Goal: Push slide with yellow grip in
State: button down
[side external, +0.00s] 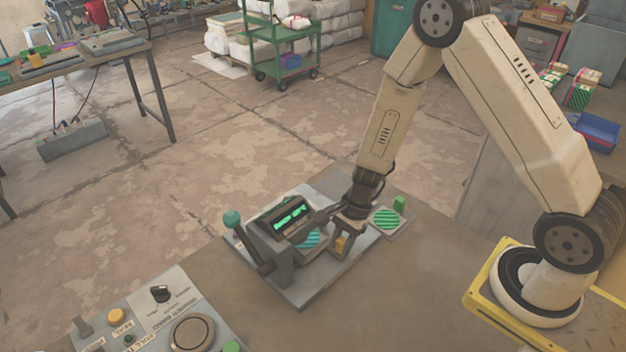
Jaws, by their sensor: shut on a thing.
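The plate press (285,259) stands on a grey base plate (309,296) on the brown bench, with a dark panel (290,219) showing green bars. The slide sits at the press's right side, and its yellow grip (340,244) shows between the fingers of my gripper (341,242). My gripper points down and is shut on the yellow grip. A teal striped disc (309,238) shows partly under the press head, left of the grip. How far the slide is in is hard to tell, as my gripper and the press cover part of it.
A lever with a teal knob (232,218) rises at the press's left. A green striped disc (387,217) lies on a pad with a green block (399,203), right of my gripper. A control panel (160,320) fills the front left. Bare bench lies in front.

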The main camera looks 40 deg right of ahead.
jog(key=shift+a, duration=1.8)
jog(key=shift+c, duration=2)
grip_release()
jog(key=shift+v, duration=3.95)
